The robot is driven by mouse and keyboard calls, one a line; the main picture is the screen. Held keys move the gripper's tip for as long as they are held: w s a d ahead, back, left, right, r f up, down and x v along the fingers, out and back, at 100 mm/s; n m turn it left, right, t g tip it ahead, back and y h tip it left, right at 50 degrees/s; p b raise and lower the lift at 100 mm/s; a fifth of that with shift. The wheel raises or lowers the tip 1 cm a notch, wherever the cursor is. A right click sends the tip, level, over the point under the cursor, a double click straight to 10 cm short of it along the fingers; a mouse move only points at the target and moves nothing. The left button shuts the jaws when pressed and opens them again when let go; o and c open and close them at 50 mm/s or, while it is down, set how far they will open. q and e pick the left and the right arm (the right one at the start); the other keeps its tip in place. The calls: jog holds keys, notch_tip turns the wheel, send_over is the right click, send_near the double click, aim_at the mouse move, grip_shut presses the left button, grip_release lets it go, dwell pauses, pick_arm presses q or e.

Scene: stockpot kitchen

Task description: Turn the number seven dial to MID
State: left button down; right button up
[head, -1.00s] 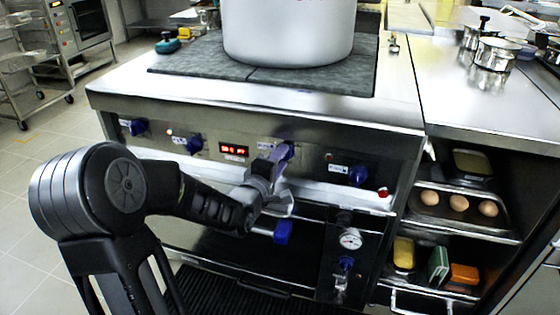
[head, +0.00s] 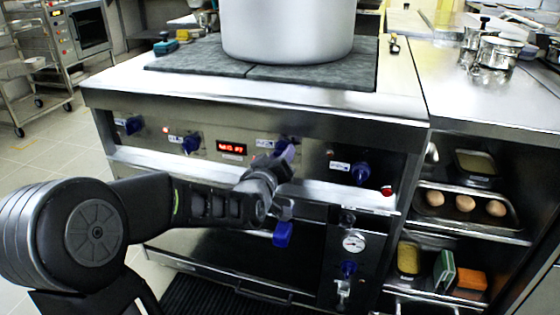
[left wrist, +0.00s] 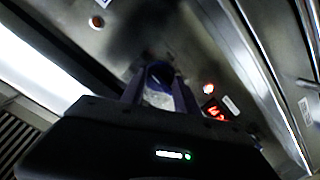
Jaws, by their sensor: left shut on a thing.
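A row of blue dials runs along the stove's front panel. My left gripper (head: 284,154) is shut on the dial just right of the red display; a bit of this dial (head: 289,141) shows at the fingertips. In the left wrist view the blue dial (left wrist: 160,74) sits between my two fingers. The fingers hide most of it, so its pointer cannot be read. Labels beside the dials are too small to read, so I cannot tell its number. My right gripper is not in view.
Other dials (head: 191,144) (head: 360,173) flank the held one. The red display (head: 231,148) is lit. A large pot (head: 288,30) stands on the stove top. A blue handle (head: 283,234) and a gauge (head: 353,243) are below. Shelves with eggs (head: 464,203) are at right.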

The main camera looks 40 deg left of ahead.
pick_arm(q)
jog(key=m+y, duration=0.1)
jog(key=m, duration=0.5)
jog(key=m+y, duration=0.1)
jog(key=m, duration=0.6)
jog(key=shift+d+f+p, duration=0.1)
jog(key=shift+f+p, duration=0.05)
jog(key=shift+p, duration=0.25)
dwell(0.3)
jog(key=c, duration=0.9)
grip_release()
jog(key=b+v, duration=0.2)
jog(key=v, duration=0.1)
jog(key=b+v, duration=0.3)
jog(key=v, duration=0.1)
jog(key=shift+s+d+f, duration=0.1)
jog(key=shift+s+d, duration=0.05)
jog(key=shift+s, duration=0.15)
